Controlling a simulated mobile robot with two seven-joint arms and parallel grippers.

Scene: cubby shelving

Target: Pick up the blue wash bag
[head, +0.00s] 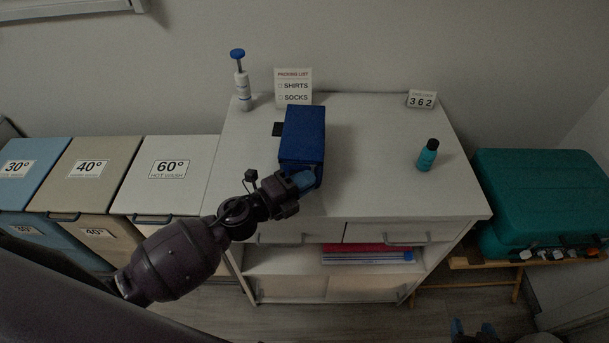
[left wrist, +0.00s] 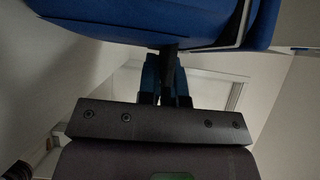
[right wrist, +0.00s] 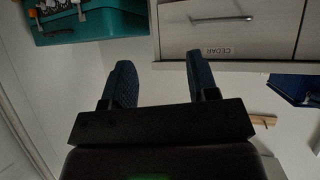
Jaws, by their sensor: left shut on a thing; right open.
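The blue wash bag (head: 303,136) is a dark blue box-like bag above the white cabinet top (head: 370,185), near its middle. My left gripper (head: 304,181) is at the bag's near end, shut on part of it. In the left wrist view the bag (left wrist: 140,20) fills the top, and the left gripper's fingers (left wrist: 166,78) are close together around a dark strip, likely its handle. I cannot tell whether the bag touches the top. My right gripper (right wrist: 158,85) is open and empty, low in front of the cabinet; its fingertips (head: 473,328) show at the bottom of the head view.
Laundry bins (head: 165,170) stand left. A teal suitcase (head: 545,200) is right. The cabinet's right front top is clear.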

